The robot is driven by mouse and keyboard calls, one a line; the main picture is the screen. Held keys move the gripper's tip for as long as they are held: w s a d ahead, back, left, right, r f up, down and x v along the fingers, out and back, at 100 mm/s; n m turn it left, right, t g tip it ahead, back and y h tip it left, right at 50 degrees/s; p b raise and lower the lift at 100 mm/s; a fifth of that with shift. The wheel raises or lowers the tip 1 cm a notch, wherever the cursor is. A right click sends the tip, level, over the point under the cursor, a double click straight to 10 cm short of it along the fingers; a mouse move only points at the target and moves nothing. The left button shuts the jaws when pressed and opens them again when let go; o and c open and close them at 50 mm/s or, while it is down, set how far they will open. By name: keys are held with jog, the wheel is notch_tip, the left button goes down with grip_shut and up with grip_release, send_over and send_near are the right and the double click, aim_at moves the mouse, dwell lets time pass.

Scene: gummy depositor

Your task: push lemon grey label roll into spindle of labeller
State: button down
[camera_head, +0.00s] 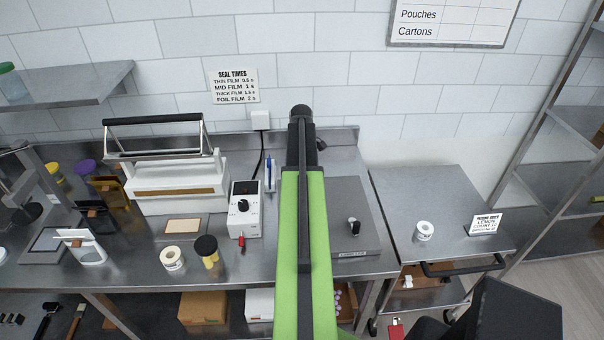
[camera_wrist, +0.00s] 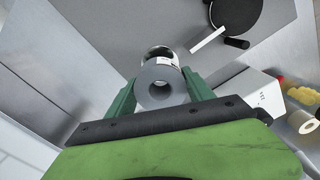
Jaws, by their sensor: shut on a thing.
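In the wrist view a grey label roll (camera_wrist: 147,79) sits between the green fingers of my gripper (camera_wrist: 160,76), which is shut on it. The roll's round end and open core face the camera. A shiny round piece with a dark opening (camera_wrist: 160,54) shows just beyond the roll; I cannot tell whether it is the spindle or whether the roll touches it. In the head view my green arm hides the gripper and the roll. A grey plate with a small label (camera_head: 350,254) lies right of my arm; the labeller itself is not clearly seen.
A white sealer (camera_head: 180,188) and a control box (camera_head: 244,208) stand left of my arm. A white roll (camera_head: 172,258) and a black-lidded jar (camera_head: 208,250) are near the bench front. A cart (camera_head: 450,190) at right holds another white roll (camera_head: 424,230) and a sign (camera_head: 485,224).

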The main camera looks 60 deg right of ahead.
jog(key=shift+f, duration=0.15)
jog(key=shift+f+b, duration=3.15)
jog(key=shift+b, duration=0.1)
jog(key=shift+r, duration=0.1)
jog(key=shift+c, duration=1.5)
grip_release()
notch_tip(320, 180, up, 17)
jog(key=p, duration=1.7)
jog(key=shift+r+p, duration=0.2)
jog(key=shift+p, duration=0.1)
